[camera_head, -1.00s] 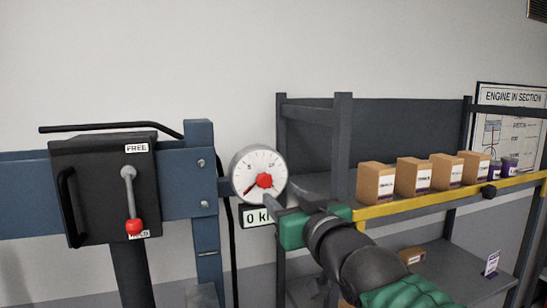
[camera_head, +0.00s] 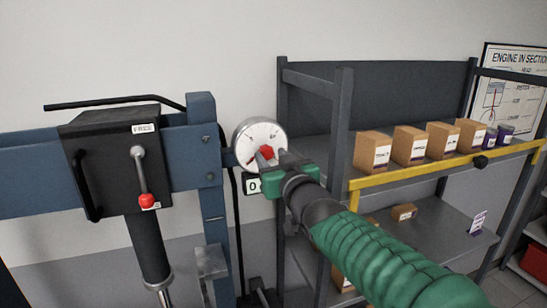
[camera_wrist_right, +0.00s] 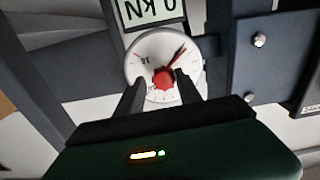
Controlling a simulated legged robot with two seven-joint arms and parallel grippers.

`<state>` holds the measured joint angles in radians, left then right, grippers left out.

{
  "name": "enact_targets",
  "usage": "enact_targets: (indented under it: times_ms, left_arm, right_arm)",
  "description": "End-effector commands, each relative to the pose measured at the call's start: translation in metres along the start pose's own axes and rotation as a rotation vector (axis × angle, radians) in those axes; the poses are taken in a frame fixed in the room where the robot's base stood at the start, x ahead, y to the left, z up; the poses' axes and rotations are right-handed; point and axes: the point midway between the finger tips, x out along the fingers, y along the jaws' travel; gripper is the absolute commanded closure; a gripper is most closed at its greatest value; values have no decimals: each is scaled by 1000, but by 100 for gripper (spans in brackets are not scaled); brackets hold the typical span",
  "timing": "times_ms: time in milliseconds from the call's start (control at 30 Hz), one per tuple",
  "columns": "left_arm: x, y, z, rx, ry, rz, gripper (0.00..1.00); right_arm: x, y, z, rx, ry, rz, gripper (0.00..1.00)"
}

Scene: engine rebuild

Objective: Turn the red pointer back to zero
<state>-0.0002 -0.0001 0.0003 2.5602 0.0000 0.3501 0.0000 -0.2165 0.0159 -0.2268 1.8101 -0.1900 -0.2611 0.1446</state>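The round white dial gauge (camera_head: 243,139) is mounted at the right of the blue beam. A red knob (camera_head: 267,153) sits at its centre, partly behind my right gripper. In the right wrist view, which is upside down, the dial (camera_wrist_right: 140,55), the knob (camera_wrist_right: 163,79) and the thin red pointer (camera_wrist_right: 177,55) show; the pointer slants to the upper right there. My right gripper (camera_head: 272,157) is at the dial face. Its two fingers (camera_wrist_right: 160,83) are apart, one on each side of the knob, with gaps visible. My left gripper is out of view.
A "0 kN" plate (camera_wrist_right: 153,10) sits by the dial. A black box (camera_head: 108,165) with a red-tipped lever (camera_head: 142,178) is at left. A grey shelf with a yellow rail (camera_head: 440,166) holds several cardboard boxes (camera_head: 373,152) at right. A pale wall is behind.

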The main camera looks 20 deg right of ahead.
Motion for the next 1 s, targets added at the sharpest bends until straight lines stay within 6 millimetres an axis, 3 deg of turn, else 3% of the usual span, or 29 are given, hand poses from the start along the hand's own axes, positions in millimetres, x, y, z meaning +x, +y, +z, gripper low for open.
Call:
enact_targets:
  times_ms: [33,267,400,600,833,867,1000]
  left_arm:
    - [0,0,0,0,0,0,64]
    - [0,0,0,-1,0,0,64]
    - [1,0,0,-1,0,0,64]
    - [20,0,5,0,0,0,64]
    - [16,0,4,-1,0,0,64]
    - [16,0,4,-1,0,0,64]
    - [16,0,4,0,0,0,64]
  right_arm:
    - [1,3,1,1,-2,5,72]
    - [1,3,1,1,-1,6,100]
    - [1,2,1,-3,0,3,100]
    - [1,3,3,-121,1,5,100]
    - [1,3,0,-130,-1,5,100]
    - [1,3,0,-130,-1,5,67]
    - [1,3,0,-130,-1,4,49]
